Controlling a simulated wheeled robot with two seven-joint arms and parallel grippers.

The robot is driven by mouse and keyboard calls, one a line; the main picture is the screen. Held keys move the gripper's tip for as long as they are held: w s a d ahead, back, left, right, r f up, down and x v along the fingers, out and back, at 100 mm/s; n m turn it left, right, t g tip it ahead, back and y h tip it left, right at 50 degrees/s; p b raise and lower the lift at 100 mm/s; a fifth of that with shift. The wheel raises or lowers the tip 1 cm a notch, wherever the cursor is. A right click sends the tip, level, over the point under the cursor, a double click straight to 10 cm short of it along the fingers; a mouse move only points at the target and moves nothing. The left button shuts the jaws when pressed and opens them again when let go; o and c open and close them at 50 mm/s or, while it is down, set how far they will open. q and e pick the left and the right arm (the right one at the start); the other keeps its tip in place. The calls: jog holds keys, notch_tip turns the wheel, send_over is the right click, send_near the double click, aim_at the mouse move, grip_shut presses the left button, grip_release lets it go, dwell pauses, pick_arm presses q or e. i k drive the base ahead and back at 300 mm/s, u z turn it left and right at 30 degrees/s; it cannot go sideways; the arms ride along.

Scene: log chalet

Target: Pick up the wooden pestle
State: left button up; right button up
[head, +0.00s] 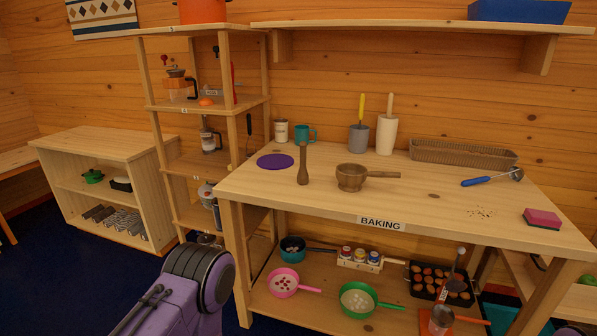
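The wooden pestle (303,165) is dark brown and stands upright near the front left of the wooden table (430,207). Its wide end rests on the tabletop and its thin handle points up. A wooden mortar-like bowl with a side handle (351,178) stands just to its right, apart from it. A purple round mat (275,161) lies behind it to the left. A purple and dark part of my arm shows at the bottom left, in front of the table. Neither of my grippers is in view.
Utensil holders (386,134), a wicker tray (462,153) and a teal mug (305,133) stand along the back. A blue-handled tool (490,178) and pink sponge (542,218) lie at right. An upper shelf (400,27) overhangs the back.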

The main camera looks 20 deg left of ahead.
aim_at(303, 177)
jog(key=u, duration=0.8)
jog(key=i, duration=1)
jog(key=z, duration=0.25)
